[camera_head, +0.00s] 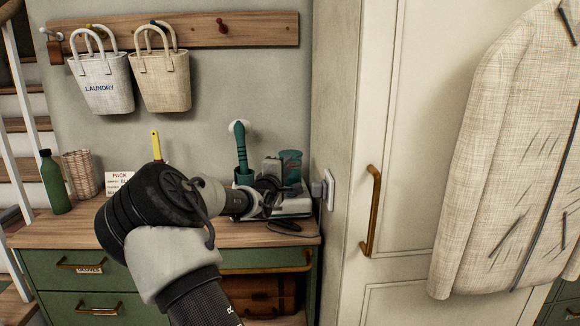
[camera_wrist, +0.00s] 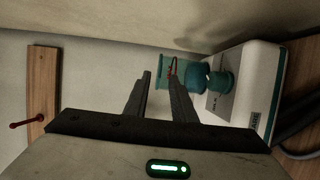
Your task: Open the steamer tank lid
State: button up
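The steamer has a white base (camera_wrist: 246,95) with a label, seen sideways in the wrist view. Its teal see-through tank (camera_head: 291,172) stands at the right end of the counter against the wall. The tank also shows beyond my fingers in the wrist view (camera_wrist: 164,82), with a small red part (camera_wrist: 172,67) near its top. I cannot make out the lid's edge or hinge. My gripper (camera_head: 268,188) is in front of the steamer and hides part of it. In the wrist view my two fingers (camera_wrist: 160,70) are apart with nothing held between them.
A teal wand (camera_head: 241,145) stands upright left of the tank. A wall outlet (camera_head: 328,188) and tall cabinet (camera_head: 390,150) close off the right. A green bottle (camera_head: 54,185), basket (camera_head: 82,174) and PACK card (camera_head: 117,182) stand left. A dark hose lies at the counter's front.

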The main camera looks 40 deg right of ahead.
jog(key=shift+x, duration=2.3)
grip_shut()
jog(key=shift+s, duration=0.1)
